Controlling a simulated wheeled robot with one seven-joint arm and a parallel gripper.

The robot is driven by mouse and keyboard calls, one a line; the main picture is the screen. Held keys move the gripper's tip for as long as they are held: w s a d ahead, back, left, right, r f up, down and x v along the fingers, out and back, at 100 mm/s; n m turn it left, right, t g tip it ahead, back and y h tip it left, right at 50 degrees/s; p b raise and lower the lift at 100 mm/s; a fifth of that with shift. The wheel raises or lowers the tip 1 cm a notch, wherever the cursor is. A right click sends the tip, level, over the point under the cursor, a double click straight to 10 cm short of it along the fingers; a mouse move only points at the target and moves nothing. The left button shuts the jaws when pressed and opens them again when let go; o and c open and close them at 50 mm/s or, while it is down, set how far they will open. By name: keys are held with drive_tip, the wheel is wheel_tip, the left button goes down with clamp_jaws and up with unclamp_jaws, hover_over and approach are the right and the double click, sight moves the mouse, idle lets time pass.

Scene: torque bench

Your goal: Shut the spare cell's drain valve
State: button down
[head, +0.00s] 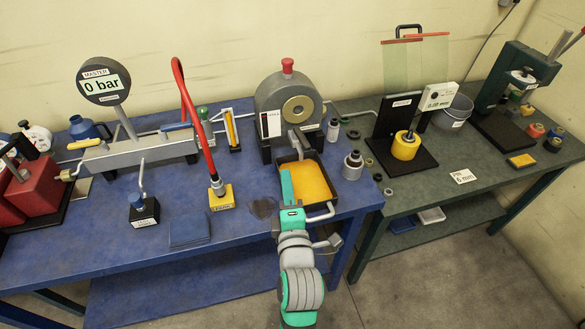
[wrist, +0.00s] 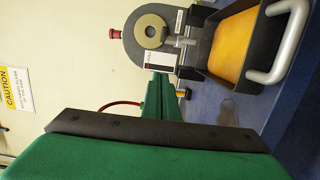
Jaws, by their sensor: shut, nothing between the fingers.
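A grey round housing (head: 287,103) with a red cap and a brass-coloured disc stands at the back of the blue bench. A grey spout-like fitting (head: 297,140) sticks out low on its front, above a dark tray (head: 335,190) with an orange inside. The fitting also shows in the wrist view (wrist: 180,41), beside the tray (wrist: 210,73). I cannot tell whether this is the drain valve or how its handle is set. My gripper (head: 286,172) is shut and empty, over the tray's left side and in front of the housing. It also shows in the wrist view (wrist: 163,90).
A yellow block (head: 221,199) with a red hose and a black block (head: 144,212) stand to the left. Bottles (head: 353,164) stand right of the tray. The tray's silver handle (head: 320,214) juts forward near my arm. A dark stain (head: 263,207) marks the bench.

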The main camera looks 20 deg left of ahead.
sight(301, 141)
drive_tip(key=w, duration=1)
drive_tip(key=shift+w+a, duration=0.35)
drive_tip(key=shift+w, duration=0.05)
drive_tip(key=shift+a, duration=0.15)
drive_tip(key=shift+w+y, duration=0.15)
drive_tip(key=shift+y, duration=0.15)
